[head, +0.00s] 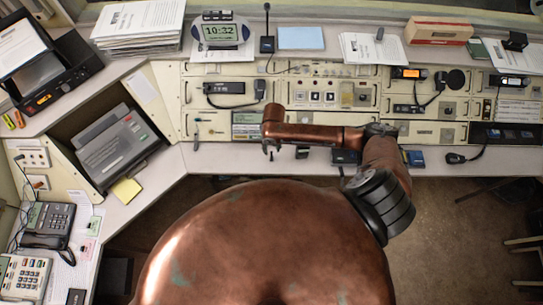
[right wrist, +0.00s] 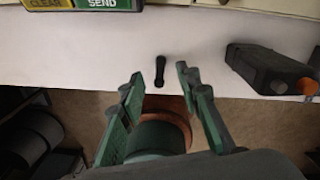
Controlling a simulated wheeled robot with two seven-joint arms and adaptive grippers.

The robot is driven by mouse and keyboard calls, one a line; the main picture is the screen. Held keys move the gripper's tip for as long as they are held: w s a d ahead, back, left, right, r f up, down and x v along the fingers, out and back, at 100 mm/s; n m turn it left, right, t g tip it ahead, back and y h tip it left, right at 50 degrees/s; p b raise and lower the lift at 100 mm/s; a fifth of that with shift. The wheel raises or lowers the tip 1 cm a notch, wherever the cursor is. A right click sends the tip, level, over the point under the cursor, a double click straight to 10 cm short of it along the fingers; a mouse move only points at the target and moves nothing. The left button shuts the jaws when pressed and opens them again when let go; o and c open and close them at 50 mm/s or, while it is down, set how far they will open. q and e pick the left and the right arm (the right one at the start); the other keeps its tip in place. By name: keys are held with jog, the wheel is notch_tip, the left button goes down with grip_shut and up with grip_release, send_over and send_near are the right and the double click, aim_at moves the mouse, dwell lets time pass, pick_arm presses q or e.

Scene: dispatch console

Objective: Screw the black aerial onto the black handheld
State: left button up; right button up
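The black aerial (right wrist: 160,70) is a short dark rod on the pale desk top in the right wrist view. The black handheld (right wrist: 268,72) lies to its right, a dark block with an orange part at its near end. My right gripper (right wrist: 158,82) is open, with its green-grey fingers spread on either side of the aerial's line in the picture. Nothing shows held between them, and I cannot tell the height gap. In the head view my right arm reaches left over the desk's front strip, and its gripper (head: 270,148) is small and partly hidden. My left gripper is out of view.
The console panel (head: 325,95) rises behind the desk strip. A keypad with CLEAR and SEND keys (right wrist: 82,4) borders the strip in the right wrist view. The desk edge drops to the floor (head: 455,215). A corded microphone (head: 455,158) lies farther right.

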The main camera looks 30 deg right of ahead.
jog(key=shift+s, duration=0.1)
jog(key=f, duration=0.4)
jog(key=shift+s+a+f+p, duration=0.2)
jog(key=shift+a+p, duration=0.05)
jog(key=shift+p, duration=0.15)
jog(key=shift+f, duration=0.35)
jog(key=shift+c, duration=0.6)
